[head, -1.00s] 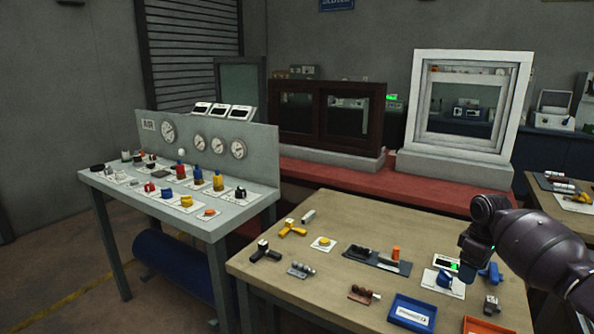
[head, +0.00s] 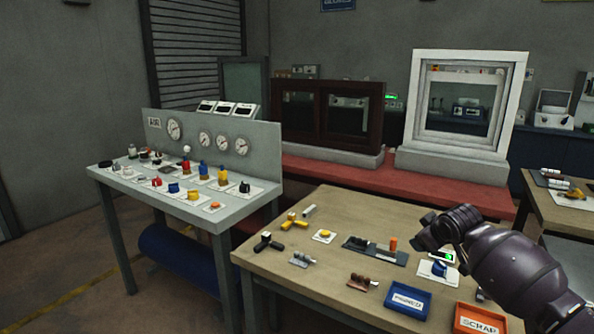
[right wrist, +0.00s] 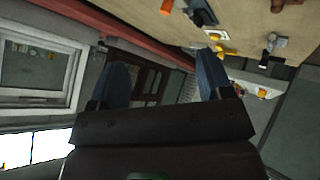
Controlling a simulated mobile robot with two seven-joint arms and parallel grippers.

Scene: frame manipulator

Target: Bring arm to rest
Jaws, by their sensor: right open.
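My right arm (head: 495,255) comes in from the lower right of the head view, over the right side of the wooden workbench (head: 310,258). Its gripper fingers cannot be made out there. In the right wrist view my right gripper (right wrist: 163,65) has its two blue fingers wide apart, with nothing between them. The wrist view is steeply tilted, with the bench top (right wrist: 240,15) along its upper edge. My left gripper is not in view.
A blue tray (head: 393,306) and an orange tray (head: 458,326) labelled SCRAP lie at the bench's front right, near my arm. Several small parts lie on the bench. A grey gauge table (head: 128,183) stands left. A white window frame (head: 418,95) stands behind.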

